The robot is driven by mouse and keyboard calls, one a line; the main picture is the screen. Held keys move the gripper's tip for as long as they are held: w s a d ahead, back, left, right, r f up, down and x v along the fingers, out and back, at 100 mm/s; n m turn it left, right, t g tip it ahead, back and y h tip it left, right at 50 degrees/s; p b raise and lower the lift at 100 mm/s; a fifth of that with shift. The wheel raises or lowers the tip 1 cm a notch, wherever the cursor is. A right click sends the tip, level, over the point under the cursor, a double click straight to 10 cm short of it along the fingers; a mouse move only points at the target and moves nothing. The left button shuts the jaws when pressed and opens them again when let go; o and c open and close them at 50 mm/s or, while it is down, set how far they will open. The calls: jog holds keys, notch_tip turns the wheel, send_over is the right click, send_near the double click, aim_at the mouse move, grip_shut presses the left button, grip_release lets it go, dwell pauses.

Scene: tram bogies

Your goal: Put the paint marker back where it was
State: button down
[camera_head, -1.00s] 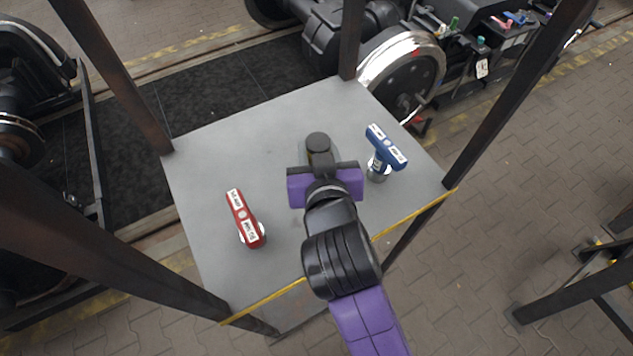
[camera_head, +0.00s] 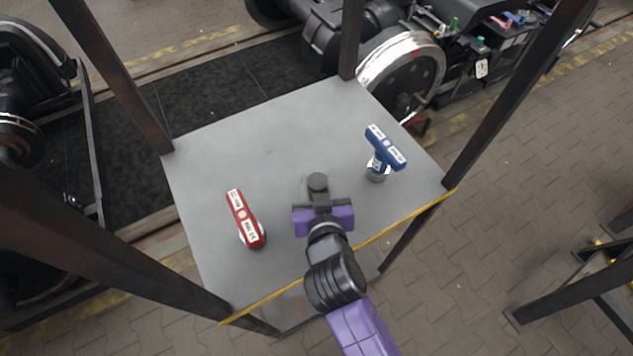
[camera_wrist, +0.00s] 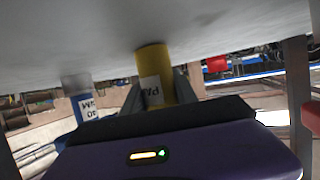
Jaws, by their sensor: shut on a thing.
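The paint marker (camera_wrist: 152,62) shows in the wrist view as a yellow cylinder with a white label, partly cut off by my gripper. My gripper (camera_head: 320,192) is shut on it, with a finger on each side in the wrist view. The marker's yellow body is hidden in the head view; a dark round top (camera_head: 318,182) shows at my fingertips. The marker's far end meets the grey tabletop (camera_head: 270,130) in the wrist picture; I cannot tell whether it touches. My gripper is over the front middle of the table.
Dark posts (camera_head: 520,95) rise at the corners. The table's back middle is clear.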

jog(key=shift+f, duration=0.1)
jog(key=c, duration=1)
grip_release()
jog(key=shift+o, duration=0.2)
jog(key=shift+r, duration=0.25)
jog(key=b+v, duration=0.1)
jog(key=v, duration=1.1)
jog(key=shift+b, duration=0.3)
jog(key=shift+f, duration=0.1)
